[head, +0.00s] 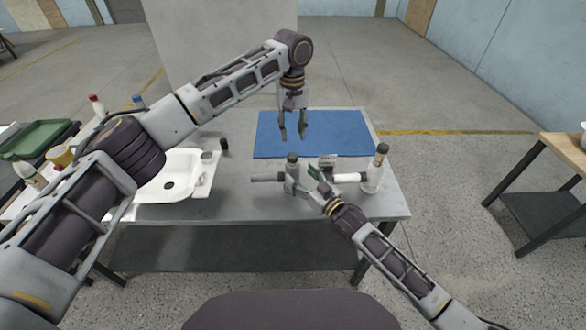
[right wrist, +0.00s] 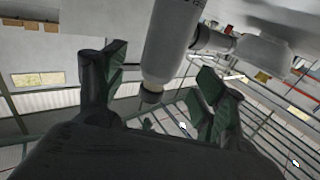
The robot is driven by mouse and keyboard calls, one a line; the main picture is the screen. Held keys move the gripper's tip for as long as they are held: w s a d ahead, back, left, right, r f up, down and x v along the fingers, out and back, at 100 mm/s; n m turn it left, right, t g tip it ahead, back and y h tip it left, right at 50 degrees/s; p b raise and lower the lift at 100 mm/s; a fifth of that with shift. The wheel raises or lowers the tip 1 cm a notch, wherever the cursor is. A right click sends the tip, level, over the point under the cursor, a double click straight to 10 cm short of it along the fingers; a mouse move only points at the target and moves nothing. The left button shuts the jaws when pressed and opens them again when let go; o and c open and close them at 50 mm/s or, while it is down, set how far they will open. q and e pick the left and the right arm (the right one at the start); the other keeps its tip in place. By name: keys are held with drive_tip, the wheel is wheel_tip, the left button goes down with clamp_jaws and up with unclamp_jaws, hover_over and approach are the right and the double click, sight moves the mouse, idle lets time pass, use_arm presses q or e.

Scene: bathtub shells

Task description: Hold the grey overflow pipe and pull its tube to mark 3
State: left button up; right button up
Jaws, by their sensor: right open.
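The grey overflow pipe (head: 291,163) stands on the table with a dark cap on top, and a grey tube (head: 266,178) lies out to its left. My right gripper (head: 305,181) is open beside the pipe. In the right wrist view the pipe (right wrist: 172,45) shows between the open fingers (right wrist: 155,95), with no clear contact. The dark cap points down in that view. The marks on the tube are too small to read. My left gripper (head: 293,134) is open and empty above the blue mat, beyond the pipe.
A white pipe (head: 373,177) with a dark cap stands at the right, its white tube pointing left. A white tub shell (head: 190,158) lies at the left. The blue mat (head: 345,128) is bare behind.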

sight(297, 172)
drive_tip(key=shift+x, duration=2.5)
